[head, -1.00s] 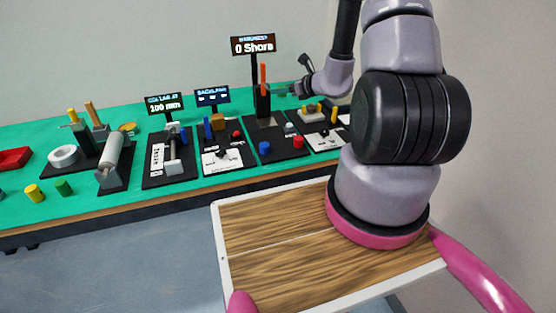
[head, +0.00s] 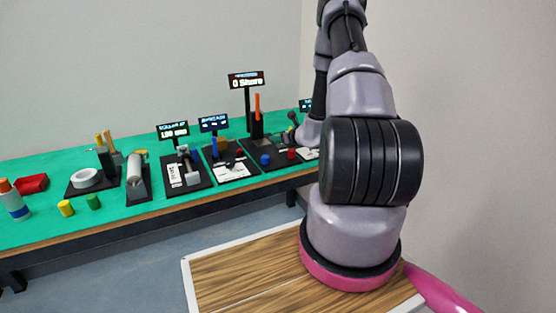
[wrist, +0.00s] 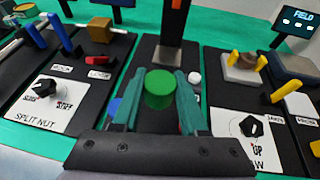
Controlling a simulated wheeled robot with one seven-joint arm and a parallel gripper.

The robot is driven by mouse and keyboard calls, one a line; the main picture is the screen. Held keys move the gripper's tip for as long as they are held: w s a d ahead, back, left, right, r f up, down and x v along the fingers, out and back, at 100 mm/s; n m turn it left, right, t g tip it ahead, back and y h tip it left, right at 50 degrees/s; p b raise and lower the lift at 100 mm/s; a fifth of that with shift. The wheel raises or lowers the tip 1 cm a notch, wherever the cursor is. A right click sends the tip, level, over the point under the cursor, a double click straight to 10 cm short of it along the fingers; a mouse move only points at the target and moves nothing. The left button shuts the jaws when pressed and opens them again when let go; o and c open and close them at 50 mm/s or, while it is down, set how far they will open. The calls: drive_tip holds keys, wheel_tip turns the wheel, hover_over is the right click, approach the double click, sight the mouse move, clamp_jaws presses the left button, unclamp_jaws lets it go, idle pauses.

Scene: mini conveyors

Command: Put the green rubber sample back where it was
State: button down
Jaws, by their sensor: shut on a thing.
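The green rubber sample (wrist: 160,88) is a short green cylinder. In the wrist view it sits between the two fingertips of my gripper (wrist: 160,100), which is shut on it. It is in front of the hardness tester's dark post with an orange part (wrist: 172,20), above the black base (wrist: 147,60). In the head view the tester (head: 256,122) stands under the "0 Shore" sign (head: 246,79). My arm hides most of the gripper there, and the held sample cannot be made out. A blue sample (head: 265,160) and a red sample (head: 291,154) sit on the tester's base.
Another green cylinder (head: 93,201) and a yellow one (head: 66,208) stand on the green bench at left, near a bottle (head: 14,200). In the wrist view, the split nut station (wrist: 47,105) is at left and another knob station (wrist: 246,135) at right.

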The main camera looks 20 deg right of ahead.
sight(279, 160)
wheel_tip(279, 160, down, 8)
drive_tip(key=shift+f, duration=0.15)
idle(0.4)
drive_tip(key=c, duration=0.7)
unclamp_jaws()
drive_tip(key=shift+f, duration=0.1)
